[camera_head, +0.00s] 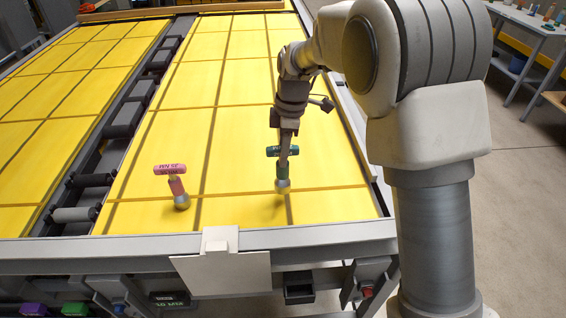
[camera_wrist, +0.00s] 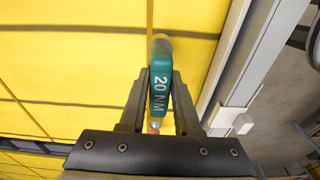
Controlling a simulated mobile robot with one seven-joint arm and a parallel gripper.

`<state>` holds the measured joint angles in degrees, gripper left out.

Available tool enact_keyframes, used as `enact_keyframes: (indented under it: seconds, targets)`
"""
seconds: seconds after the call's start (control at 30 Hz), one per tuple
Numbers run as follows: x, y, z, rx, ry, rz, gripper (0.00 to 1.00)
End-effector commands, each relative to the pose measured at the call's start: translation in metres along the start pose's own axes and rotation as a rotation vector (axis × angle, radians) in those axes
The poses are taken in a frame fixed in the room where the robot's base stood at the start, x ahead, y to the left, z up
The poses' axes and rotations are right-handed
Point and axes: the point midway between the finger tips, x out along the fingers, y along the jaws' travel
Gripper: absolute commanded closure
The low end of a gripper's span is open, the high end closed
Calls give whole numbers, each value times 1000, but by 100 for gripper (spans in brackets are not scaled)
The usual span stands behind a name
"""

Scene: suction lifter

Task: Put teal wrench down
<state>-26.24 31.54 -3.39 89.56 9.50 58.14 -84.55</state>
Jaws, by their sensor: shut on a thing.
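The teal wrench is a T-shaped tool with a teal handle (camera_head: 272,151) and a grey metal foot (camera_head: 283,186). My gripper (camera_head: 285,150) is shut on its handle from above. In the wrist view the teal wrench (camera_wrist: 160,88), marked "20 NM", sits between my two fingers (camera_wrist: 160,100). It is upright over the yellow panel near the table's front edge. I cannot tell for certain whether its foot touches the panel. A similar pink wrench (camera_head: 177,186) stands upright to the left on the yellow panel.
The yellow panel (camera_head: 235,120) is divided by dark lines and mostly clear. A grey frame edge (camera_head: 330,231) runs along the front, with a white plate (camera_head: 222,272) on it. A roller channel (camera_head: 118,121) lies to the left. A side table (camera_head: 535,22) stands at the far right.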

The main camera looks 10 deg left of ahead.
Motion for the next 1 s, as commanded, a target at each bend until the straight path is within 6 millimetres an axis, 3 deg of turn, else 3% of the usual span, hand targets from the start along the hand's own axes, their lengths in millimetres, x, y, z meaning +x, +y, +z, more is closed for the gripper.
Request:
enact_keyframes:
  seconds: [0.3,0.53,0.57,0.7,1.0]
  targets:
    - [37,0,3,-1,-1,1,100]
    - [40,0,3,-1,-1,4,100]
    - [41,0,4,-1,-1,2,65]
    - [41,0,4,-1,-1,2,40]
    - [40,0,4,-1,-1,3,39]
